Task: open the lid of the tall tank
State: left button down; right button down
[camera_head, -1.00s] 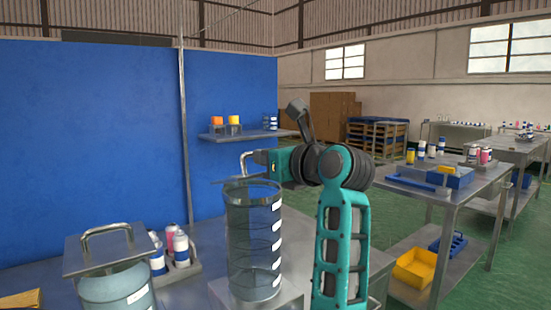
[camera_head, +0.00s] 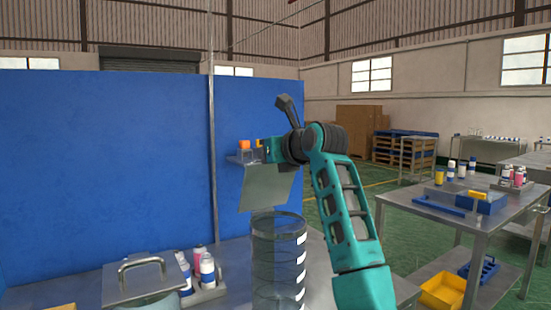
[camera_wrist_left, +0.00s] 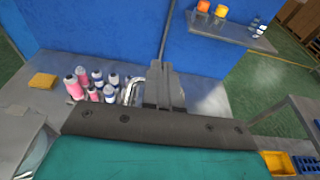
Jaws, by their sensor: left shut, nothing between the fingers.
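The tall tank (camera_head: 278,262) is a clear cylinder with pale marks down its side, below my arm in the head view. Its lid (camera_head: 270,188) is a flat grey plate, raised and steeply tilted above the tank's rim. My left gripper (camera_head: 268,150) is at the lid's upper edge, partly hidden. In the left wrist view its fingers (camera_wrist_left: 165,88) are together, with nothing seen between them. A bent metal handle (camera_wrist_left: 133,91) shows just left of the fingers. I cannot tell whether they touch it. My right gripper is not in view.
A shorter tank with a handled square lid (camera_head: 142,280) stands at left. Bottles (camera_head: 207,270) stand between the tanks. A blue partition (camera_head: 110,170) rises behind, with a small shelf (camera_wrist_left: 230,36). Another table (camera_head: 460,225) with bottles and trays stands at right.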

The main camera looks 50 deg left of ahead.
pick_arm(q)
jog(key=shift+w+a+r+h, duration=0.1)
jog(key=shift+a+h, duration=0.3)
jog(key=shift+a, duration=0.2)
jog(key=shift+w+a+r+h, duration=0.1)
jog(key=shift+a+h, duration=0.3)
jog(key=shift+a, duration=0.2)
jog(key=shift+a+f, duration=0.15)
jog(key=shift+a, duration=0.05)
jog(key=shift+d, duration=0.2)
